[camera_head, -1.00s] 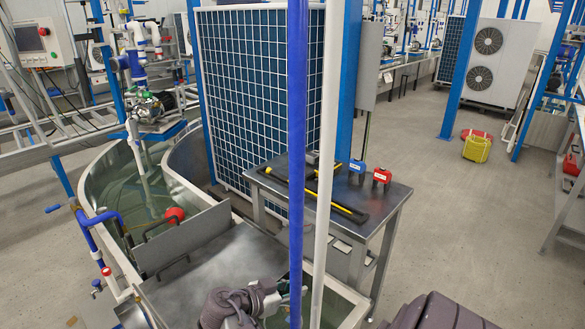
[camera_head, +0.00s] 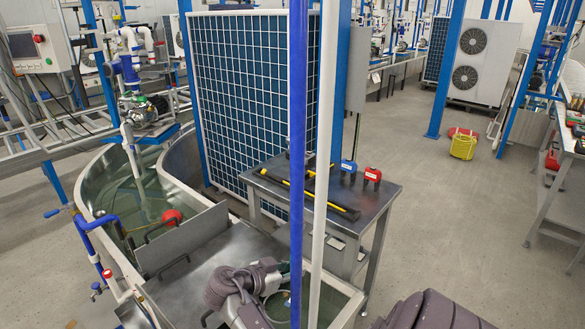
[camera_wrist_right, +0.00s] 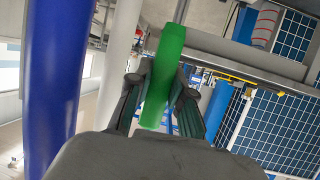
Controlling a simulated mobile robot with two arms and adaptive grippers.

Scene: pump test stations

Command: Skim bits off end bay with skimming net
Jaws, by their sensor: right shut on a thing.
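My right gripper (camera_wrist_right: 161,72) is shut on a green bar-like handle (camera_wrist_right: 163,85) in the right wrist view. A net head on it is not visible. In the head view, a grey-purple wrist of mine shows low in the middle, by the blue pole (camera_head: 297,150) and white pole (camera_head: 322,150). The steel tank (camera_head: 93,205) curves at left and holds greenish water with a red float (camera_head: 172,216). A steel plate (camera_head: 215,255) covers part of it, and a water-filled end (camera_head: 338,295) shows right of the plate. I cannot make out bits clearly. My left gripper is not identifiable.
A steel table (camera_head: 375,200) beside the tank holds black-and-yellow tools (camera_head: 310,195), a blue-topped item (camera_head: 348,167) and a red-topped item (camera_head: 372,175). A blue grid panel (camera_head: 240,100) stands behind. A yellow container (camera_head: 463,146) lies on open floor at right.

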